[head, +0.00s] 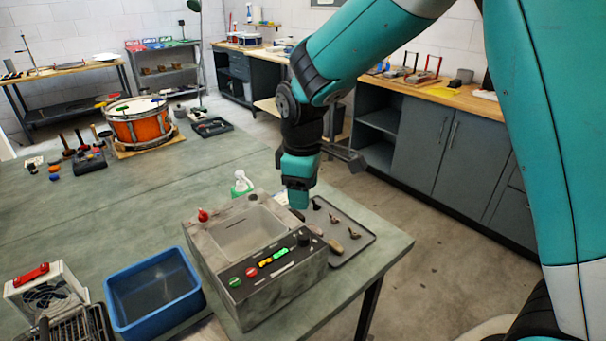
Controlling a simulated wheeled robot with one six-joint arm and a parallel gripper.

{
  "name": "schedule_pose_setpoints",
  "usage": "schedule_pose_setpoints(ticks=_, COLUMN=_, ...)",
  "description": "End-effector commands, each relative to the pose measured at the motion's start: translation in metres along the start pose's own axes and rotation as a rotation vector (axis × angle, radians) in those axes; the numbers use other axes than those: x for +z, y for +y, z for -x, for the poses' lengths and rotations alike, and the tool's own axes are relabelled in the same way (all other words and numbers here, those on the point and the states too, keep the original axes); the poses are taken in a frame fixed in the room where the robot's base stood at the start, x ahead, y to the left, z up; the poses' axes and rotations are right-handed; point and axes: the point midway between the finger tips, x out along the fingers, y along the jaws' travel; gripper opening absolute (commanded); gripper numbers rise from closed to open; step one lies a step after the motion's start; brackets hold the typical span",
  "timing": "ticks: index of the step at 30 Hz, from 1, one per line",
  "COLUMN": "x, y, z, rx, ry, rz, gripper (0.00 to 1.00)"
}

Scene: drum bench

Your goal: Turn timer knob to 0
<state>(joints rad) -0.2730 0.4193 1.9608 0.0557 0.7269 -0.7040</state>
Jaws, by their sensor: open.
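The grey metal tank unit (205,255) stands near the table's front right corner, with an open basin on top. Its sloped front panel carries a green button, a red button, a lit yellow and green display (272,257) and a dark knob (303,240) at the right end. The knob's pointer and scale are too small to read. My arm reaches down behind the unit's right side. My gripper (357,163) shows as a grey piece right of the wrist, above and beyond the knob and apart from it. It is open and appears empty; the wrist partly hides it.
A blue bin (152,292) stands left of the unit. A dark tray (362,232) with small metal parts lies to its right. A white-and-green bottle (241,183) stands behind it. An orange drum (140,125) sits farther back. The table's middle is clear.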

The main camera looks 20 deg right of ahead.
Motion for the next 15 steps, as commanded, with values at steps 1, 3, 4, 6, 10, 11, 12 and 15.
schedule_pose_setpoints(ticks=1, x=-0.001, y=0.001, z=0.01, rx=0.004, ry=0.005, rz=0.0, gripper=0.58)
schedule_pose_setpoints(ticks=3, x=-0.001, y=0.0, z=0.023, rx=0.003, ry=0.003, rz=0.0, gripper=0.58)
schedule_pose_setpoints(ticks=4, x=-0.001, y=0.0, z=0.027, rx=0.002, ry=0.003, rz=0.0, gripper=0.58)
schedule_pose_setpoints(ticks=6, x=-0.001, y=0.0, z=0.036, rx=0.002, ry=0.002, rz=0.0, gripper=0.58)
schedule_pose_setpoints(ticks=10, x=0.0, y=0.0, z=0.044, rx=0.001, ry=0.0, rz=0.0, gripper=0.58)
schedule_pose_setpoints(ticks=11, x=0.0, y=0.0, z=0.045, rx=0.001, ry=0.0, rz=0.0, gripper=0.58)
schedule_pose_setpoints(ticks=12, x=0.0, y=0.0, z=0.046, rx=0.001, ry=0.0, rz=0.0, gripper=0.58)
schedule_pose_setpoints(ticks=15, x=0.0, y=0.0, z=0.047, rx=0.0, ry=0.0, rz=0.0, gripper=0.58)
